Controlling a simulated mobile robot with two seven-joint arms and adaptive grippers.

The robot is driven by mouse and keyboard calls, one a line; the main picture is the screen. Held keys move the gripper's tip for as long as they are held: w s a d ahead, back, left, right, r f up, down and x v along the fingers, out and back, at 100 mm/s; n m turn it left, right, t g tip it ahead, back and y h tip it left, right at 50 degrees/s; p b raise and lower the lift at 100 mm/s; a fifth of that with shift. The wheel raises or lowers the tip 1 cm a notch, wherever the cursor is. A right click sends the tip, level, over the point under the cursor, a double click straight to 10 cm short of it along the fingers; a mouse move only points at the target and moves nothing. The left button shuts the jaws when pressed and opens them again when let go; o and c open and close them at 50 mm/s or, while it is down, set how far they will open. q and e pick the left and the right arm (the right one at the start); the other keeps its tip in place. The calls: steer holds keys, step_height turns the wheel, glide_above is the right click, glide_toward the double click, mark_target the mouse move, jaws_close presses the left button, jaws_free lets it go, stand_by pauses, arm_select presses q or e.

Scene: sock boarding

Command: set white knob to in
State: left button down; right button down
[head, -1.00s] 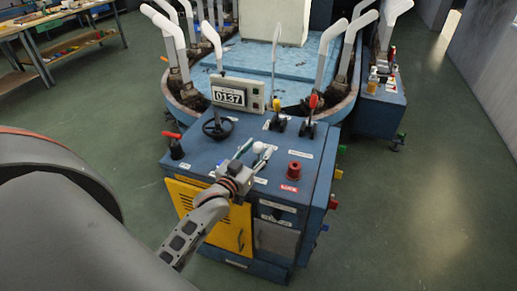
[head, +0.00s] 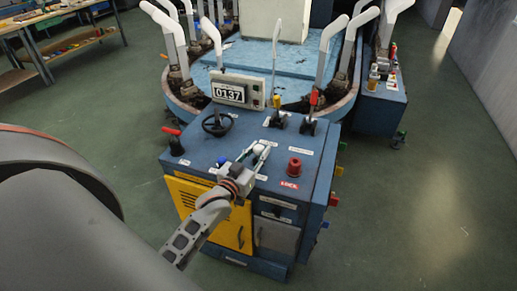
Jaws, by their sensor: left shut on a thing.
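The white knob (head: 260,149) stands on the top of the blue control console (head: 325,150), between a blue knob and a red knob. My left gripper (head: 258,155) reaches in from the lower left and is shut on the white knob, with a finger on each side of it. The fingers hide the lower part of the knob, so I cannot tell its exact setting. My right gripper is not in view.
The blue knob (head: 222,161) is close to the left of my gripper, and the red knob (head: 295,167) is to its right. A black handwheel (head: 217,124), a red-handled lever (head: 173,140), yellow and red levers and a "0137" display (head: 230,93) stand around the console top.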

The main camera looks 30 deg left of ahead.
arm_select(q)
steer(key=c, duration=1.6)
jaws_free()
steer(key=shift+f, duration=0.3)
steer(key=shift+c, duration=0.2)
steer(key=shift+s, duration=0.15)
steer(key=s+d, duration=0.1)
steer(key=s, duration=1)
steer(key=shift+s, duration=0.4)
